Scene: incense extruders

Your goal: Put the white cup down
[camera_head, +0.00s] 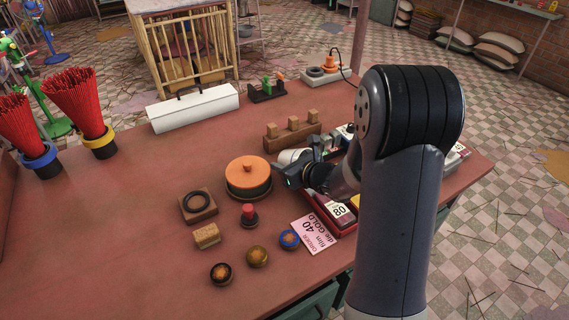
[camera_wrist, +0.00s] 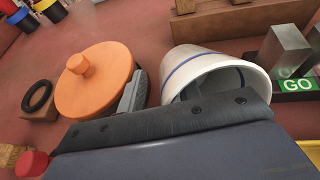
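The white cup (camera_wrist: 190,65) has a blue stripe. In the wrist view it looks tipped, with its mouth toward my gripper. In the head view the cup (camera_head: 288,156) shows partly behind my gripper (camera_head: 297,178), right of the orange lid. My gripper (camera_wrist: 180,88) appears open, with one grey finger outside the cup's left wall and a grey part, seemingly the other finger, inside the mouth. A narrow gap shows between the left finger and the wall. I cannot tell whether the cup touches the table.
The orange-lidded pot (camera_head: 248,175) stands close left. A wooden block with pegs (camera_head: 292,137) stands behind the cup. A green GO sign (camera_wrist: 299,85) with metal blocks is at right. A red stamp (camera_head: 248,213) and dark ring (camera_head: 197,203) lie left. The left table (camera_head: 130,210) is clear.

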